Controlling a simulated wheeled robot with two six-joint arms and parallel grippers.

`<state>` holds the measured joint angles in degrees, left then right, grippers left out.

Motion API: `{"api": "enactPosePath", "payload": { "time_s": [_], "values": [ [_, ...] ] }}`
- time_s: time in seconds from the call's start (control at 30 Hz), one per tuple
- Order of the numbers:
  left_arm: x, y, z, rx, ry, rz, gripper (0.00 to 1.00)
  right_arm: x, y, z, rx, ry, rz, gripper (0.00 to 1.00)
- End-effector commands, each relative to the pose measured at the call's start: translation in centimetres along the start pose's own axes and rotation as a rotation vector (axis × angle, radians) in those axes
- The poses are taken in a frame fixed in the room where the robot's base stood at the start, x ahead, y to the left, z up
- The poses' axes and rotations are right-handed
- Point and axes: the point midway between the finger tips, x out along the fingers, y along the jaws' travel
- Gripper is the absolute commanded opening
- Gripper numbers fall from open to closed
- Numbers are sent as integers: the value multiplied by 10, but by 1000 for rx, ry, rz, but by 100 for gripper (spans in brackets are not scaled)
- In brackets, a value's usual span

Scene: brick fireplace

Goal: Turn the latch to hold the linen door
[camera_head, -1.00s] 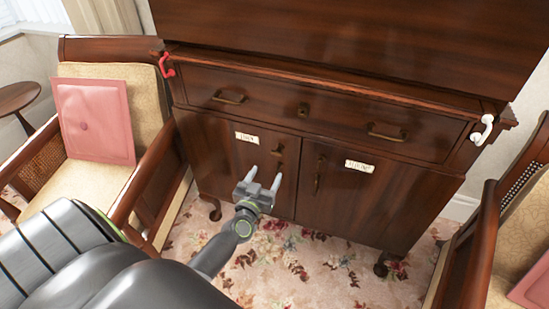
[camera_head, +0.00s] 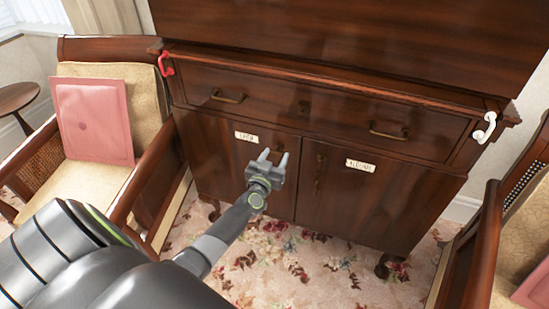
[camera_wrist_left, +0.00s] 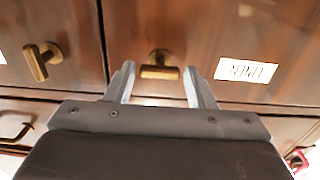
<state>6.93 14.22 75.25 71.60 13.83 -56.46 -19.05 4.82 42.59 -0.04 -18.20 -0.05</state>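The linen door (camera_head: 225,168) is the left door of the dark wooden cabinet in the head view, closed, with a white label (camera_head: 246,137). The label reads LINEN upside down in the left wrist view (camera_wrist_left: 246,70). The small brass latch (camera_wrist_left: 160,71) shows there with its bar lying crosswise. My left gripper (camera_head: 274,156) is open and empty in front of that door's upper right corner. In the left wrist view its fingertips (camera_wrist_left: 159,70) frame the latch, one each side; contact cannot be told. In the head view the gripper mostly hides the latch. My right gripper is out of view.
The right door (camera_head: 375,200) has its own label and a brass handle (camera_wrist_left: 40,62) close beside the latch. A drawer (camera_head: 300,105) with brass pulls lies above. Armchairs (camera_head: 150,205) flank the cabinet. Flowered carpet (camera_head: 300,270) lies clear in front.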

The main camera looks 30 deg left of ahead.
Motion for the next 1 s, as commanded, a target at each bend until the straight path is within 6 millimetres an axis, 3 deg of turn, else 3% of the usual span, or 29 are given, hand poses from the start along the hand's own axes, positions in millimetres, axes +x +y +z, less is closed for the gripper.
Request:
{"api": "enactPosePath", "payload": {
  "time_s": [0.03,0.23,0.63,1.0],
  "values": [
    [0,0,0,0,0,0,42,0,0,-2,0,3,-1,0],
    [0,0,0,0,0,0,17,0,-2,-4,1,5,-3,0],
    [0,0,0,-82,0,0,17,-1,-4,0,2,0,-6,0],
    [0,0,0,-383,-1,0,17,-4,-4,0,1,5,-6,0]
  ]
}}
